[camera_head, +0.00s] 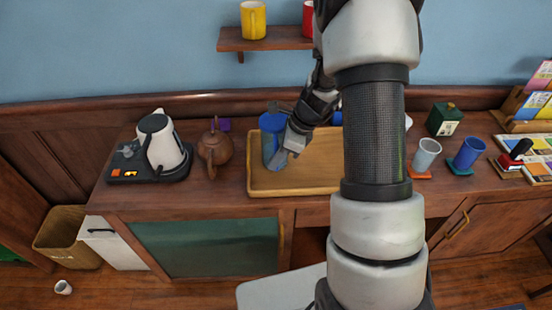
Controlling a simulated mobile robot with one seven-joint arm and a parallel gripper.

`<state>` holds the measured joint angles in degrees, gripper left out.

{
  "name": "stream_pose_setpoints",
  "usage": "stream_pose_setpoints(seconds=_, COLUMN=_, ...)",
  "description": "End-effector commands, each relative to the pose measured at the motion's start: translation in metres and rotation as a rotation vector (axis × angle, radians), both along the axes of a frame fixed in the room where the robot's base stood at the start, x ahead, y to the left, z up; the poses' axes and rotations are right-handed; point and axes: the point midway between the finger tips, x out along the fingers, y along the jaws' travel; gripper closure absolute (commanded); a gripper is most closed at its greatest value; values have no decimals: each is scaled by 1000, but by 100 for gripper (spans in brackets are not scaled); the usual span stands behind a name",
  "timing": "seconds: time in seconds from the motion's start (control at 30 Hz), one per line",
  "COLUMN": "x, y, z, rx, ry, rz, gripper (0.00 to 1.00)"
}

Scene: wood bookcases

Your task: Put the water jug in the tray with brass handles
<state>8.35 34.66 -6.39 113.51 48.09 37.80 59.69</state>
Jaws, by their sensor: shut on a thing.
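The water jug (270,145) looks like a blue cylinder with a paler, see-through lower part. It is upright at the left end of the wooden tray (318,178), within the tray's outline. I cannot tell whether its base touches the tray floor. My gripper (283,155) is shut on the jug's right side, coming from the upper right. My arm hides the right part of the tray, and brass handles cannot be made out.
A white kettle (163,143) on a dark base and a brown teapot (214,147) stand left of the tray. A grey cup (425,155) and a blue cup (468,154) stand on coasters at right. A shelf (262,40) with mugs hangs above.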

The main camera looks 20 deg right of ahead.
Motion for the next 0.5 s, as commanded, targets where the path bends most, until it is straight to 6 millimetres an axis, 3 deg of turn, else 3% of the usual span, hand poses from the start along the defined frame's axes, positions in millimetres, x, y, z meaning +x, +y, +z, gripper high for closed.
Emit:
stream_pose_setpoints(seconds=0.03, x=0, y=0, z=-2, rx=0, ry=0, rz=0, gripper=87)
stream_pose_setpoints(seconds=0.13, x=0, y=0, z=-1, rx=0, ry=0, rz=0, gripper=70)
stream_pose_setpoints(seconds=0.5, x=0, y=0, z=5, rx=0, ry=0, rz=0, gripper=70)
